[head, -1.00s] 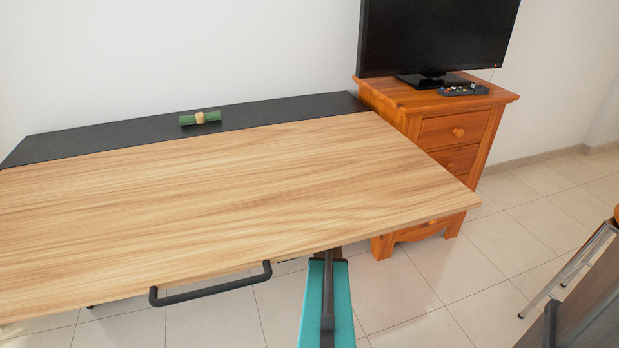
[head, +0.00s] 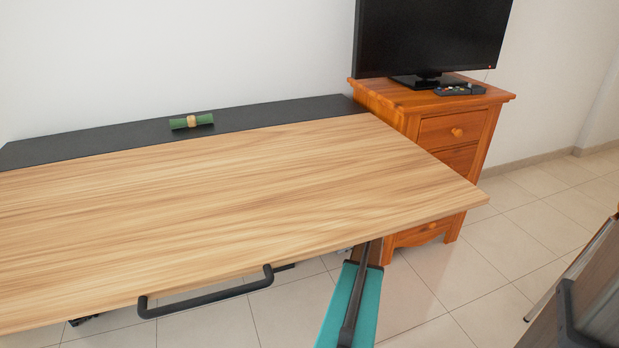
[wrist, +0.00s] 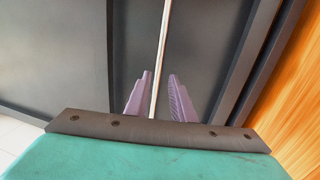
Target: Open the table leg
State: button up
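The table has a wood-grain top (head: 220,200) hinged along a dark strip (head: 90,142) by the wall, with a black bar handle (head: 205,297) at its front edge. My teal arm reaches under the right part of the top, so my gripper is hidden in the head view. In the wrist view my gripper (wrist: 159,74) has its two purple fingers apart. A thin pale metal rod (wrist: 161,40), perhaps part of the table leg, runs between them, nearer the left finger. I cannot tell whether it touches. Dark panels (wrist: 60,50) lie beyond.
An orange wooden drawer cabinet (head: 455,130) with a television (head: 430,35) stands right of the table, close to my arm. Tiled floor (head: 520,225) is open at the right.

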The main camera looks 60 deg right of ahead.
jog(key=shift+w, duration=0.1)
jog(key=b+x, duration=0.3)
jog(key=x, duration=1)
jog(key=shift+w, duration=0.3)
jog(key=shift+d, duration=0.15)
jog(key=shift+c, duration=0.4)
grip_shut()
